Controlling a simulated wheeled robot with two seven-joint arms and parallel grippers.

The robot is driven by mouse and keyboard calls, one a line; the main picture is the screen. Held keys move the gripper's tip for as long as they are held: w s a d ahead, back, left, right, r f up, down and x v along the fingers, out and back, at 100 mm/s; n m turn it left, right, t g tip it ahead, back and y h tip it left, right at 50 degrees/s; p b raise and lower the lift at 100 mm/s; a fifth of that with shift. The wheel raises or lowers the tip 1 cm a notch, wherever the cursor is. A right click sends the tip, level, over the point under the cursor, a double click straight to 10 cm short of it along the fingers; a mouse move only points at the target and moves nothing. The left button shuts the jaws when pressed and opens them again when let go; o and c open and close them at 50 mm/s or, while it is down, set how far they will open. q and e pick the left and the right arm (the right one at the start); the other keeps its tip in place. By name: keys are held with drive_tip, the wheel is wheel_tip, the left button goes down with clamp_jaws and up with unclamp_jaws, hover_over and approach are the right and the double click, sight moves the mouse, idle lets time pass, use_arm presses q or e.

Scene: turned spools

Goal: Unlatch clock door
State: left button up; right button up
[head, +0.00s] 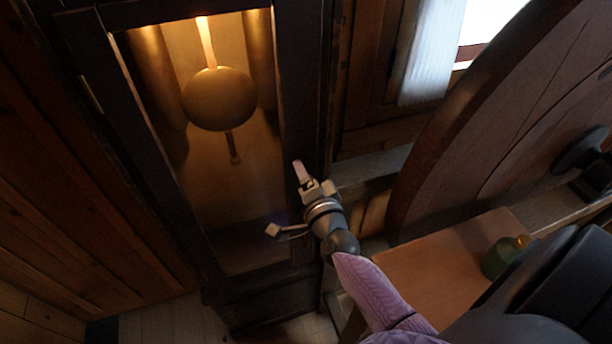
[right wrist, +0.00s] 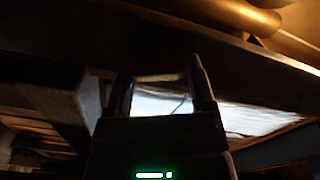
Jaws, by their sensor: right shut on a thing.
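The tall clock has a dark wooden door (head: 291,90) with a glass pane. A round brass pendulum bob (head: 219,99) shows behind the glass. The door looks closed against its case. My right gripper (head: 301,172) is at the door's right-hand edge, about halfway down, shut on what seems to be the small latch. The latch itself is too small and dark to make out. In the right wrist view the fingers (right wrist: 160,80) reach up to the dark edge of the clock, with brass (right wrist: 235,15) beyond it. My left gripper is not in view.
A big round dark wooden piece (head: 450,130) stands close to the right. A wooden surface (head: 440,260) with a green glass object (head: 503,257) lies beside my right arm. A plank wall (head: 50,190) is at the left. A bright window is at top right.

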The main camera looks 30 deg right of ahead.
drive_tip(key=shift+f+m+b, duration=0.15)
drive_tip(key=shift+m+b, duration=0.2)
drive_tip(key=shift+m, duration=2.15)
drive_tip(key=o, duration=1.2)
drive_tip(key=shift+s, duration=0.1)
drive_tip(key=v, duration=0.9)
drive_tip(key=shift+s, duration=0.4)
